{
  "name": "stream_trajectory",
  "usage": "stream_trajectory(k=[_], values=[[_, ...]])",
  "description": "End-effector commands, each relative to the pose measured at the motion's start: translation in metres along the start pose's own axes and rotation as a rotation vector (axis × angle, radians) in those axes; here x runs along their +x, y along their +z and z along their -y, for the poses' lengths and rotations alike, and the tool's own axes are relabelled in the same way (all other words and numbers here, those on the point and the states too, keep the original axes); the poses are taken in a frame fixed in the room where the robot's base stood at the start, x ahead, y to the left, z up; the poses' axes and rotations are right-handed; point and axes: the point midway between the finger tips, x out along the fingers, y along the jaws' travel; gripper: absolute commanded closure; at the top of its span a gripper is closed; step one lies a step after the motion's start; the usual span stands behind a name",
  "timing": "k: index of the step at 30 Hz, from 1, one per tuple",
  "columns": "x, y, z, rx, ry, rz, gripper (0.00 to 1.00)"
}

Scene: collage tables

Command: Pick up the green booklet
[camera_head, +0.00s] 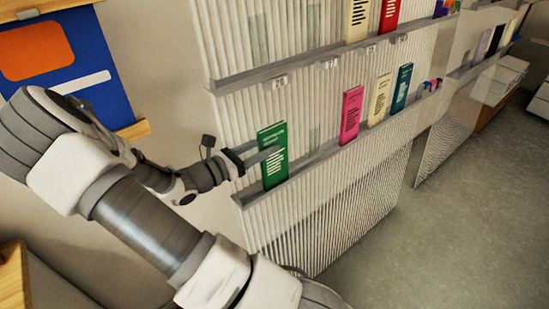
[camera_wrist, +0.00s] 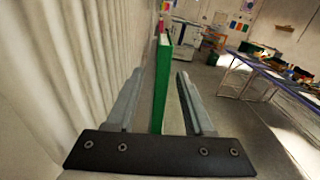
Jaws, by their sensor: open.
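The green booklet (camera_head: 272,158) stands upright on the lower ledge of the ribbed display wall, at its left end. In the wrist view the green booklet (camera_wrist: 162,82) is seen edge-on, between the two fingers. My gripper (camera_head: 258,158) is at the booklet, with one finger in front of its face. In the wrist view my gripper (camera_wrist: 158,100) is open, with a finger on each side of the booklet and a visible gap on the right. Whether the left finger touches the booklet or the wall, I cannot tell.
A pink booklet (camera_head: 350,115), a cream booklet (camera_head: 379,100) and a teal booklet (camera_head: 401,88) stand farther right on the same ledge (camera_head: 320,155). The ribbed wall (camera_wrist: 60,70) runs close along the left finger. Open floor (camera_wrist: 205,85) lies to the right.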

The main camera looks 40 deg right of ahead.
Motion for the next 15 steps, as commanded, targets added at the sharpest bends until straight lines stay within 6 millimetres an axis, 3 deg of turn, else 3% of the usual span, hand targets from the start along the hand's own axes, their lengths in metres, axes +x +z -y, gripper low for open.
stream_trajectory(k=[7, 15], values=[[0.018, -0.001, 0.001, -0.001, -0.002, 0.0, 0.47], [0.057, -0.004, 0.002, -0.001, -0.003, 0.0, 0.47]])
